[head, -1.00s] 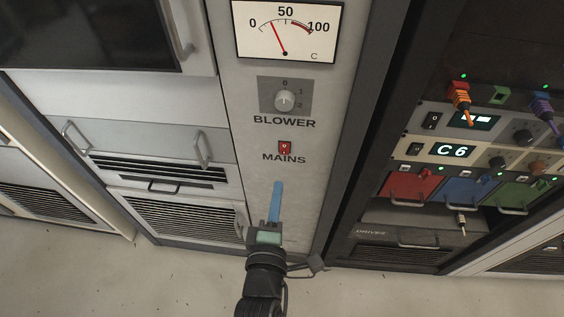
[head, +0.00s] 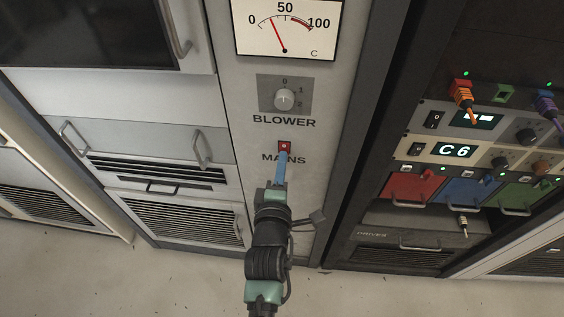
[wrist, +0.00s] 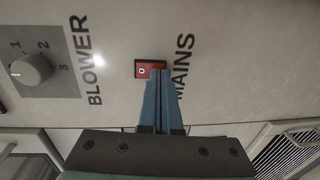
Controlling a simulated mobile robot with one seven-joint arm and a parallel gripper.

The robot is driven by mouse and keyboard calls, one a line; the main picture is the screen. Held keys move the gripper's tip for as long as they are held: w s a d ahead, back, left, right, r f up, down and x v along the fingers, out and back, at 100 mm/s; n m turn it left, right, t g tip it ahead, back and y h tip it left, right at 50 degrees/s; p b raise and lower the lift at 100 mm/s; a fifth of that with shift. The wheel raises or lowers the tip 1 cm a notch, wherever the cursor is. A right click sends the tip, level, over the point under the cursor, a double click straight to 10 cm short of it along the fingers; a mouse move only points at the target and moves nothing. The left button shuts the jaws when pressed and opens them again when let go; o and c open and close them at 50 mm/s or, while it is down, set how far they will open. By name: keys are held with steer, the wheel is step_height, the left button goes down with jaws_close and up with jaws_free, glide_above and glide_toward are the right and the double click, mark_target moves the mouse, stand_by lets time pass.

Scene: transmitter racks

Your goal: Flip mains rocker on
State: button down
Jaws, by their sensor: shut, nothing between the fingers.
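The red mains rocker (head: 284,146) sits on the grey panel just above the MAINS label. In the wrist view the rocker (wrist: 150,69) shows a white mark on its face. My gripper (head: 283,154) is shut, with its blue fingers together and nothing between them. Its fingertips are at the lower edge of the rocker in the head view and cover part of the MAINS label. In the wrist view the fingertips (wrist: 157,72) overlap one side of the rocker. I cannot tell whether they touch it.
Above the rocker are the BLOWER knob (head: 284,98) and a dial gauge (head: 286,28). To the right is a dark rack with a C6 display (head: 453,151), cables and coloured modules. Cabinets with handles (head: 202,149) stand on the left. The panel around the rocker is flat and clear.

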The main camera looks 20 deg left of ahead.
steer(key=shift+f, duration=0.1)
steer(key=t+b, duration=0.1)
steer(key=b, duration=0.3)
steer(key=t+b, duration=0.1)
steer(key=b, duration=0.4)
steer(key=shift+w+f+y, duration=0.25)
steer(key=shift+w+y, duration=0.05)
steer(key=shift+w, duration=0.1)
